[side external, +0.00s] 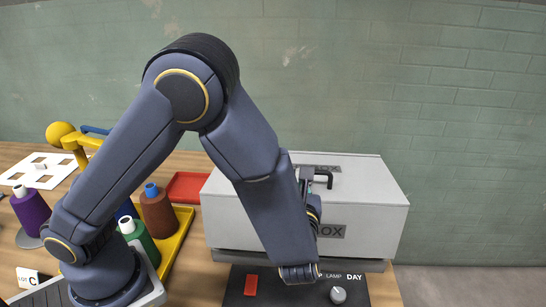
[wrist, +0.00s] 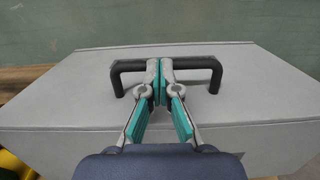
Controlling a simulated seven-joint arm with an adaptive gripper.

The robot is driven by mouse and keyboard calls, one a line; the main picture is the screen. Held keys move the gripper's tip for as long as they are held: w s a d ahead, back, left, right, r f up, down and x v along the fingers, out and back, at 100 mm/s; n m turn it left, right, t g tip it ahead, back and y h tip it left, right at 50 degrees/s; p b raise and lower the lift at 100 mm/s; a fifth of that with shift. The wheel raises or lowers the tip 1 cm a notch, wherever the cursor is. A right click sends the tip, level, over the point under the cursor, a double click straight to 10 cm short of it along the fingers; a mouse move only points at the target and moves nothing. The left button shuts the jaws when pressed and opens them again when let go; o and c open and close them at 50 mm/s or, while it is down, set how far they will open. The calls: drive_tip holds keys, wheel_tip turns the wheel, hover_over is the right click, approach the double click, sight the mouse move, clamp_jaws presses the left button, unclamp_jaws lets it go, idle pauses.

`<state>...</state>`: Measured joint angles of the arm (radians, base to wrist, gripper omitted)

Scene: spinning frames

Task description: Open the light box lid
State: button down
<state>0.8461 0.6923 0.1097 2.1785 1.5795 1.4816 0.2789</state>
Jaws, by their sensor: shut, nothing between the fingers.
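The light box (side external: 362,218) is a pale grey box with a "BOX" label on its front, partly hidden by my arm. Its lid (wrist: 80,88) lies flat and looks closed. A black bar handle (wrist: 198,63) stands on the lid; it also shows in the side view (side external: 329,180). My gripper (wrist: 160,65) is shut and empty, its fingertips together at the middle of the handle and covering part of the bar. Whether the fingers touch the handle I cannot tell. In the side view my gripper (side external: 306,178) is mostly behind my arm.
A dark panel (side external: 290,295) in front of the box has a red switch (side external: 251,285) and a grey knob (side external: 338,295). At left are a yellow tray (side external: 178,240) with thread spools, a purple spool (side external: 31,212) and a red tray (side external: 187,187). A green wall stands behind.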

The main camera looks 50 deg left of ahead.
drive_tip(key=a+r+g+h, duration=0.1)
drive_tip(key=r, duration=0.1)
drive_tip(key=w+r, duration=0.1)
drive_tip(key=r, duration=0.1)
drive_tip(key=w+a+r+g+h, duration=0.1)
drive_tip(key=r, duration=0.2)
drive_tip(key=shift+w+a+r+g+h, duration=0.1)
drive_tip(key=shift+w+a+g+h, duration=0.05)
drive_tip(key=shift+a+g+h, duration=0.15)
drive_tip(key=w+a+r+g+h, duration=0.2)
drive_tip(key=w+a+r, duration=0.2)
drive_tip(key=w+a, duration=0.3)
drive_tip(key=w+a+r+g+h, duration=0.3)
drive_tip(key=w+a+r, duration=0.1)
drive_tip(key=w+a, duration=0.3)
drive_tip(key=shift+w+a+r, duration=0.25)
drive_tip(key=shift+r, duration=0.15)
